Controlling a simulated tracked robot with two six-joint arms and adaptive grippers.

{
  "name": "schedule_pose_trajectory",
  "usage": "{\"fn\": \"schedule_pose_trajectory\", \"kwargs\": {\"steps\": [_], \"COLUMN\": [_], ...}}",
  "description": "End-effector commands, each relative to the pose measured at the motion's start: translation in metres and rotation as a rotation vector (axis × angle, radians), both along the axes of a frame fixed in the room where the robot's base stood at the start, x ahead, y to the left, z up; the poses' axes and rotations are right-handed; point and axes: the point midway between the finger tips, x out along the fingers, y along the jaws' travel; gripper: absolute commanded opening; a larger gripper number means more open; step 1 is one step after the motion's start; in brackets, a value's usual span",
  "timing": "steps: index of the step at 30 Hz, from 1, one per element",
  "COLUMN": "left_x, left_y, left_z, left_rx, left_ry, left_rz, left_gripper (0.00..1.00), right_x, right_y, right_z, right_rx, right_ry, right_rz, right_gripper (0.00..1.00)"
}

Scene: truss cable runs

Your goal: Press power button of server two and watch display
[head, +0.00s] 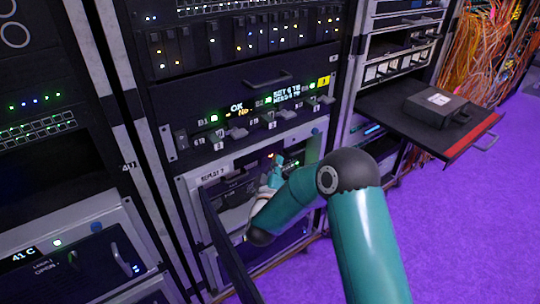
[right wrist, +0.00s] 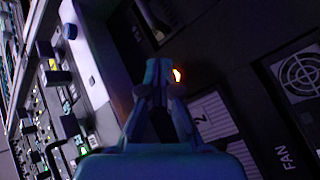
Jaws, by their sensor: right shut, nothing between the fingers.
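My right gripper (right wrist: 158,70) is shut and empty in the right wrist view. Its fingertips are beside a small glowing orange-white light (right wrist: 178,75) on a dark panel; I cannot tell whether they touch it. In the head view my right arm reaches into an open bay (head: 236,187) low in the middle rack, and the arm partly hides the gripper and the bay's front. Above the bay, a lit display (head: 289,91) shows lines of text, with "OK" and "No." to its left. My left gripper is not in view.
A dark door (head: 229,255) stands open at the bay's left. At right, a pulled-out shelf (head: 405,117) with a red front edge carries a dark box (head: 436,108). A row of switches (head: 237,132) sits above the bay. Purple floor (head: 470,220) is clear at right.

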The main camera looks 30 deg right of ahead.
Motion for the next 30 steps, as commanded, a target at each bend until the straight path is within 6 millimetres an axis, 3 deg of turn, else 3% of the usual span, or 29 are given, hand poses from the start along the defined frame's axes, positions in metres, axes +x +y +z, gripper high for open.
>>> {"fn": "schedule_pose_trajectory", "kwargs": {"steps": [30], "left_x": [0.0], "left_y": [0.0], "left_z": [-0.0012], "left_rx": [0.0], "left_ry": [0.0], "left_rz": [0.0], "left_gripper": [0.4], "right_x": [0.0098], "right_y": [-0.0003], "right_z": [0.0013], "right_rx": [0.0], "right_ry": [0.0], "right_rz": [-0.001], "right_gripper": [0.0]}}
